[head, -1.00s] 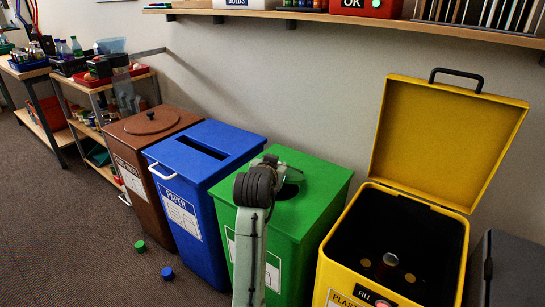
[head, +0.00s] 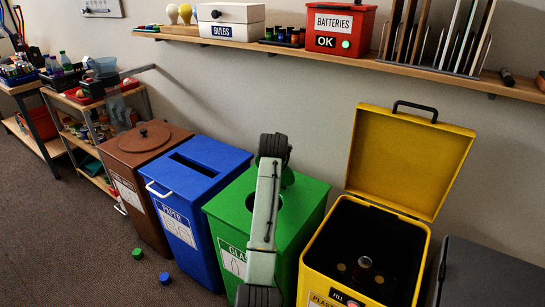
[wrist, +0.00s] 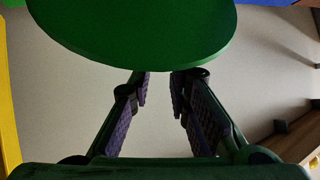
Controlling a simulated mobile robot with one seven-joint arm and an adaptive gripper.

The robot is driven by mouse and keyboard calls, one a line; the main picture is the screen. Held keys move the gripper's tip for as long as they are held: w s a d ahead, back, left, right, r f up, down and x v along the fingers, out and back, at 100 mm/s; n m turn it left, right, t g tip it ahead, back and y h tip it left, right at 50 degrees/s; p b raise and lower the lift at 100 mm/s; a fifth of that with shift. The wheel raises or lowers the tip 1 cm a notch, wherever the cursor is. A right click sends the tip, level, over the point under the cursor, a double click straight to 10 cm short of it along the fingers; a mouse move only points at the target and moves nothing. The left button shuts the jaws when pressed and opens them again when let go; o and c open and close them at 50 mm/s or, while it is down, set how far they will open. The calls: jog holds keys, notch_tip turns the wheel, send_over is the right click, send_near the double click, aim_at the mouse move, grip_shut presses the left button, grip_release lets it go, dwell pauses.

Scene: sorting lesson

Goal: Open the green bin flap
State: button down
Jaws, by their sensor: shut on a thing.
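The green bin (head: 309,205), with a glass label on its front, stands between the blue and yellow bins in the head view. A dark round opening shows in its top, partly behind my arm. Its round green flap (wrist: 135,30) fills the top of the wrist view and stands clear of the opening, tilted up. A small part of the flap also shows beside my arm in the head view (head: 288,177). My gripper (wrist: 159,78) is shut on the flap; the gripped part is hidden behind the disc. In the head view my arm hides the fingers.
The yellow bin (head: 313,262) stands on the right with its lid up. The blue bin (head: 203,241) and brown bin (head: 128,187) are on the left. Two bottle caps lie on the floor. A wall shelf (head: 345,66) with boxes runs above the bins.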

jog(key=c, duration=2.3)
grip_release()
jog(key=shift+w+d+f, duration=0.15)
jog(key=shift+d+f, duration=0.3)
jog(key=shift+d, duration=0.1)
jog(key=o, duration=0.4)
jog(key=shift+d+f, duration=0.15)
jog(key=shift+d, duration=0.2)
jog(key=shift+c, duration=0.2)
jog(key=o, duration=0.6)
jog(key=shift+f, duration=0.1)
jog(key=shift+o, duration=0.2)
jog(key=shift+a, duration=0.1)
jog(key=shift+a+r, duration=0.15)
jog(key=shift+r, duration=0.05)
jog(key=shift+s+r, duration=0.2)
jog(key=shift+s, duration=0.05)
jog(key=v, duration=1.1)
jog(key=shift+s, duration=0.2)
jog(key=shift+r, duration=0.1)
